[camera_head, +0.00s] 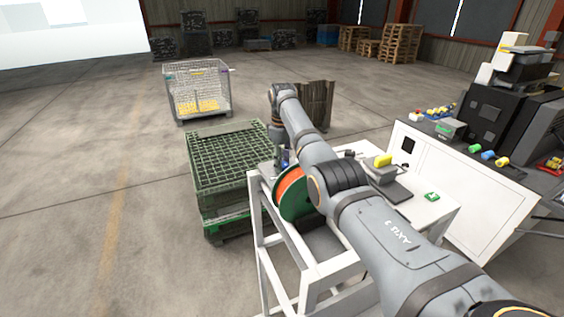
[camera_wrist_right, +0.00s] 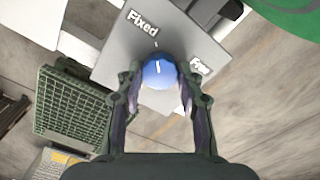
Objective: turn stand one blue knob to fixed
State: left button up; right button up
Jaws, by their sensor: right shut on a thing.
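In the right wrist view the blue knob (camera_wrist_right: 159,75) sits on a grey plate (camera_wrist_right: 115,55) printed with "Fixed" and "Free". Its white line points roughly up in the picture, towards the side with "Fixed"; "Free" is to the right. My right gripper (camera_wrist_right: 160,80) is shut on the knob, one finger on each side. In the head view my right arm reaches over the stand (camera_head: 262,215), and its gripper (camera_head: 282,160) is small and partly hidden beside the orange and green reel (camera_head: 291,192). My left gripper does not show.
A green mesh crate (camera_head: 225,165) stands left of the stand, and a wire bin (camera_head: 198,95) behind it. A white cabinet (camera_head: 470,185) with coloured parts stands to the right. The floor at left is clear.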

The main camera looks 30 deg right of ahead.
aim_at(283, 165)
jog(key=o, duration=1.2)
jog(key=shift+s+d, duration=0.1)
jog(key=shift+s, duration=0.05)
notch_tip(283, 165, up, 8)
jog(key=shift+f, duration=0.15)
jog(key=shift+f, duration=0.1)
